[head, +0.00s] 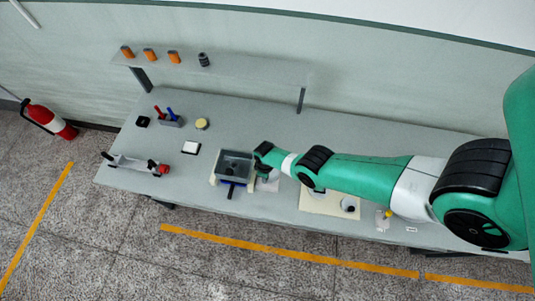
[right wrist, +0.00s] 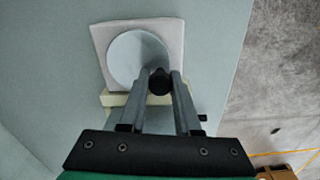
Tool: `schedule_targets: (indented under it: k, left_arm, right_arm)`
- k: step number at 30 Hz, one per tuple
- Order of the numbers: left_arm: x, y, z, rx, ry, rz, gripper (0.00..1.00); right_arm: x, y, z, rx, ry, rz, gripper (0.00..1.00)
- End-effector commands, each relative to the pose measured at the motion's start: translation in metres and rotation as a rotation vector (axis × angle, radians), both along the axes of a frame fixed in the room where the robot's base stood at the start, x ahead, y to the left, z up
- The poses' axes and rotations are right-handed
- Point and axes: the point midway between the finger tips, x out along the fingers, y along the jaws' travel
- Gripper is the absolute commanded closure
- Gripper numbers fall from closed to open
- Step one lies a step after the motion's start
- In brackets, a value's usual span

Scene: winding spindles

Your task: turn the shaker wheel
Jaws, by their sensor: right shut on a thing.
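In the right wrist view a pale grey disc (right wrist: 132,62), which looks like the shaker wheel, lies on a whitish square block (right wrist: 102,34). A dark round knob (right wrist: 160,80) shows at the disc's near edge. My right gripper (right wrist: 161,86) has its two fingers on either side of the knob and is shut on it. In the head view my right gripper (head: 268,174) is over a small pale block (head: 268,186), just right of a grey bin. The arm hides most of the wheel there. My left gripper is not in view.
The grey bin (head: 220,166) with a blue handle stands beside the gripper. Farther left are a white rack (head: 130,163), a pen holder (head: 172,122) and a yellow disc (head: 201,124). A shelf (head: 230,69) with orange items is behind. A cream board (head: 318,203) lies beneath the arm.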

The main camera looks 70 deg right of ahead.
Motion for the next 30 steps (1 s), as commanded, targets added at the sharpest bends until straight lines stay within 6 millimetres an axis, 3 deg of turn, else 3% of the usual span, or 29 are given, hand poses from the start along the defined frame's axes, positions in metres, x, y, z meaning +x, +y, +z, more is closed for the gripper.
schedule_targets:
  k: [15,30]
  left_arm:
    - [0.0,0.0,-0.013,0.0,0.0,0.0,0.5]
    - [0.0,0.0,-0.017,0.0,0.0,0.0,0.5]
  right_arm:
    - [0.012,-0.007,-0.002,-0.001,-0.002,-0.455,1.0]
    - [0.016,-0.011,-0.001,-0.001,-0.001,-0.645,1.0]
